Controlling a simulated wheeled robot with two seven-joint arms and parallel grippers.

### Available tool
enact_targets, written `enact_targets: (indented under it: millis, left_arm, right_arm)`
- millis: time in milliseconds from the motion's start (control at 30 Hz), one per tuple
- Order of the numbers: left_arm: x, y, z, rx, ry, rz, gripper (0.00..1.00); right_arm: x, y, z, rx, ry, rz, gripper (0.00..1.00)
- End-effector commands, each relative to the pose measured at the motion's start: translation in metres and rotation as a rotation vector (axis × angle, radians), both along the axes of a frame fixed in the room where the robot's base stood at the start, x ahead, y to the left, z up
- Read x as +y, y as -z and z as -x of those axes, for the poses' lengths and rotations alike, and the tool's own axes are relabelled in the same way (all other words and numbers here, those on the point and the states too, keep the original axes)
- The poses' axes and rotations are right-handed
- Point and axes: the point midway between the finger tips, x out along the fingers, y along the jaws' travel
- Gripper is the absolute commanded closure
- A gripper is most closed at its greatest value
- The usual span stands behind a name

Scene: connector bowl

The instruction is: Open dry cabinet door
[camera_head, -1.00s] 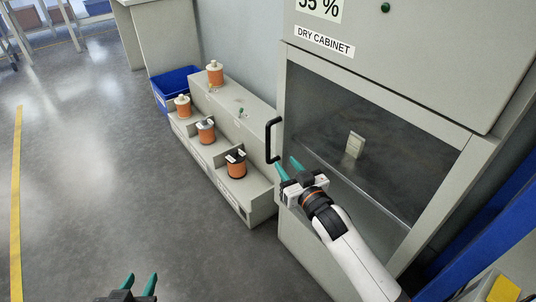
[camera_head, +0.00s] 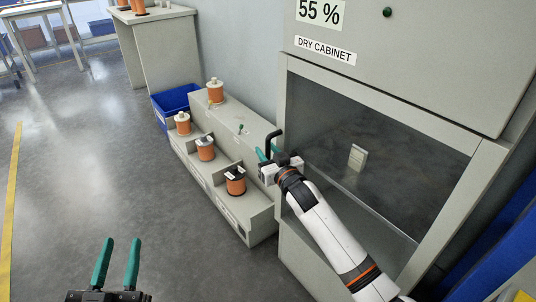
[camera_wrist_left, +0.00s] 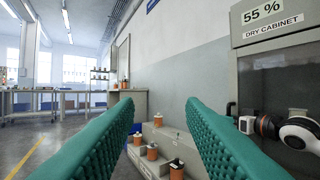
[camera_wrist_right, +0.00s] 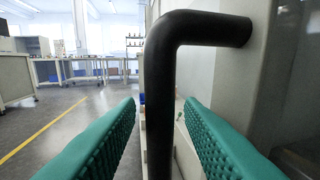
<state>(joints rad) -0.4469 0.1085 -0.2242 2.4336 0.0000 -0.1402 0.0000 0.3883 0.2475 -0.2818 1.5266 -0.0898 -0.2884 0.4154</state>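The dry cabinet (camera_head: 390,75) stands at the right in the head view, with a "DRY CABINET" label. Its glass door (camera_head: 390,150) looks shut, and a small pale block shows behind the glass. The black door handle (camera_head: 270,141) is at the door's left edge. My right gripper (camera_head: 268,153) is at the handle. In the right wrist view its green fingers (camera_wrist_right: 162,108) are open, with the handle's upright bar (camera_wrist_right: 160,100) between them and gaps visible on both sides. My left gripper (camera_head: 119,242) is open and empty over the floor, away from the cabinet.
A grey stepped stand (camera_head: 240,190) with several orange spools is left of the cabinet. A blue bin (camera_head: 178,100) stands behind it, near a grey bench (camera_head: 165,45). The floor (camera_head: 85,170) at left is clear, with a yellow line.

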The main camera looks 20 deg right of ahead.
Motion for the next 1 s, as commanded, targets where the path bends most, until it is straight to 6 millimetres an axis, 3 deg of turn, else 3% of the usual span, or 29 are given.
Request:
enact_targets:
  millis: [233,433,467,800,1000]
  left_arm:
    - [0.000,-0.001,0.000,-0.004,0.000,0.001,0.64]
    - [0.000,-0.001,0.000,-0.003,0.000,0.001,0.64]
    - [0.000,0.000,0.000,-0.003,0.000,0.001,0.64]
    - [0.000,0.000,-0.001,0.010,-0.001,-0.002,0.64]
    - [0.003,0.022,-0.003,0.158,-0.010,-0.042,0.64]
  right_arm:
    - [0.000,0.000,0.000,0.001,0.000,0.000,0.66]
    - [0.000,0.000,0.000,0.001,0.000,0.000,0.99]
    - [0.000,0.000,0.000,0.001,0.000,0.000,1.00]
    - [0.002,0.000,0.000,0.001,-0.001,-0.001,1.00]
    - [0.009,-0.001,0.004,0.002,-0.002,-0.002,1.00]
